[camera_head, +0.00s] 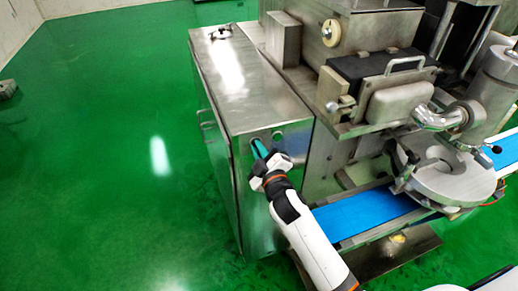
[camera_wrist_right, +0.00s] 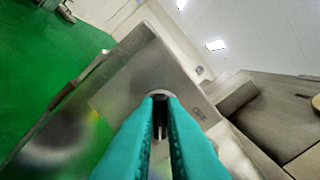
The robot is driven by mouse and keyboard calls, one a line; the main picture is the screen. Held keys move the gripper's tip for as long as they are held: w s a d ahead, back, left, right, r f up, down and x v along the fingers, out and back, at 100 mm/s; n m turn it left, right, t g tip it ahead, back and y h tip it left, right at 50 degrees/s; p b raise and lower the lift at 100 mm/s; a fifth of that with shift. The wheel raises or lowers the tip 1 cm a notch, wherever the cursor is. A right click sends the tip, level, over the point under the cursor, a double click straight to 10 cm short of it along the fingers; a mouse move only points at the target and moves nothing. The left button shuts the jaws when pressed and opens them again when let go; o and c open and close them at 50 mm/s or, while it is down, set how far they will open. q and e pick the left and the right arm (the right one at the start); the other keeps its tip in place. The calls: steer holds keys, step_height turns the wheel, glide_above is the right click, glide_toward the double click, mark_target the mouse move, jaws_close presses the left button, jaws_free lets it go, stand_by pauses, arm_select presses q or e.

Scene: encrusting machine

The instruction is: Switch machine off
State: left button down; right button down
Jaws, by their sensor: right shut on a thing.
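The encrusting machine's steel cabinet (camera_head: 235,85) stands in the middle of the head view. My right gripper (camera_head: 260,150) reaches its front face near the top, at a round control. In the right wrist view my teal fingers (camera_wrist_right: 160,100) are closed in on a small round knob (camera_wrist_right: 159,94) on the steel panel. A second round control (camera_head: 277,136) sits to the right on the same face. My left gripper is not in view.
A blue conveyor belt (camera_head: 365,213) runs out to the right of the cabinet, below the machine's steel head (camera_head: 450,170). Green floor (camera_head: 110,160) is open to the left. Cabinet door handles (camera_head: 207,125) stick out on the left side.

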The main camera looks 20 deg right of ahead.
steer(key=shift+f+n+p, duration=0.2)
steer(key=shift+n+p, duration=0.5)
steer(key=shift+n, duration=3.25)
steer(key=shift+f+n+p, duration=0.15)
steer(key=shift+n+p, duration=0.5)
steer(key=shift+n, duration=3.3)
steer(key=c, duration=1.5)
jaws_free()
steer(key=shift+s+d+b, duration=0.2)
steer(key=shift+s+b, duration=1.15)
steer(key=shift+s, duration=4.7)
steer(key=shift+d, duration=0.1)
